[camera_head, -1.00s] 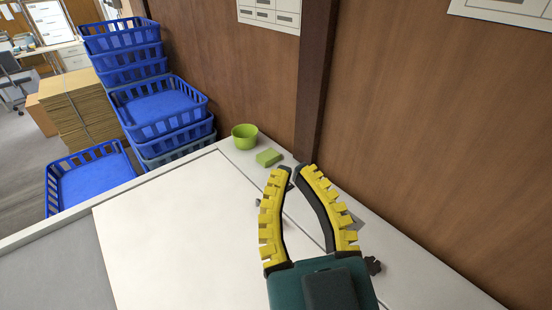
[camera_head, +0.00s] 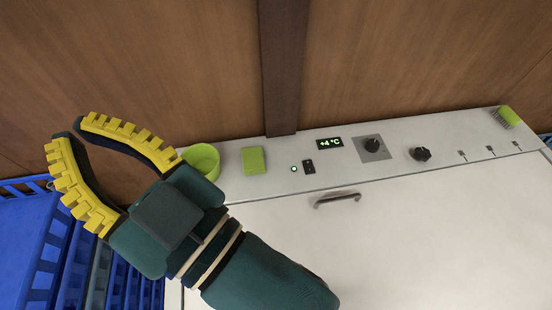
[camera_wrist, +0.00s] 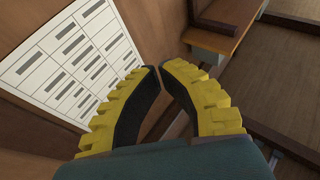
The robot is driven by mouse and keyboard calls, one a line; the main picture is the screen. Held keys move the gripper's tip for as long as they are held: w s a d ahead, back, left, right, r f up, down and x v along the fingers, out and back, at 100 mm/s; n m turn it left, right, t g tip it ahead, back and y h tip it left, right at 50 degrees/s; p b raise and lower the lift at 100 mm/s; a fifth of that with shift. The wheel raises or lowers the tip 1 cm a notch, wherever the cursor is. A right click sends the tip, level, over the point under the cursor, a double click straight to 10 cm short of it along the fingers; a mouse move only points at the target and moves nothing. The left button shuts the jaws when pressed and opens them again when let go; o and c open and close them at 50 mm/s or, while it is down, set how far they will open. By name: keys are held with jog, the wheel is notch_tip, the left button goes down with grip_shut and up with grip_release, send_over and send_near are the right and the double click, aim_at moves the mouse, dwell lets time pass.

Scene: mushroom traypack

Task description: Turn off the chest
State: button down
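The chest is a white unit with a lid (camera_head: 400,230) and a dark handle (camera_head: 337,200) in the head view. Its rear panel carries a display (camera_head: 330,143) lit with +4 °C, a lit round indicator (camera_head: 294,169) and a small black switch (camera_head: 309,167). A black knob on a grey plate (camera_head: 373,146) and another black knob (camera_head: 421,154) sit further right. My gripper (camera_head: 70,128) is at the left, beyond the chest's left end and well apart from the switch. Its yellow fingers bow outward and their tips nearly meet, with nothing between them. The wrist view (camera_wrist: 160,67) shows this too.
A green bowl (camera_head: 203,160) stands beside my gripper, partly behind it. A green block (camera_head: 254,160) lies between the bowl and the indicator. Blue crates (camera_head: 30,240) are stacked at left. A green brush (camera_head: 508,117) is at far right. A wooden wall rises behind.

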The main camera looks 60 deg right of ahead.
jog(key=d+f+m+g+h+p, duration=0.6)
jog(key=d+f, duration=0.7)
jog(key=d, duration=0.4)
jog(key=s+d+f+m+g+p, duration=0.1)
jog(key=s+d+f+g, duration=0.3)
jog(key=f, duration=0.5)
jog(key=s+d+f+m+g+h+p, duration=0.1)
jog(key=s+d+f+m+g+p, duration=0.1)
jog(key=s+d+f+g, duration=0.3)
jog(key=s+d+f, duration=0.2)
jog(key=s+f, duration=0.2)
jog(key=s, duration=0.1)
jog(key=shift+s+d, duration=0.3)
jog(key=shift+d, duration=0.05)
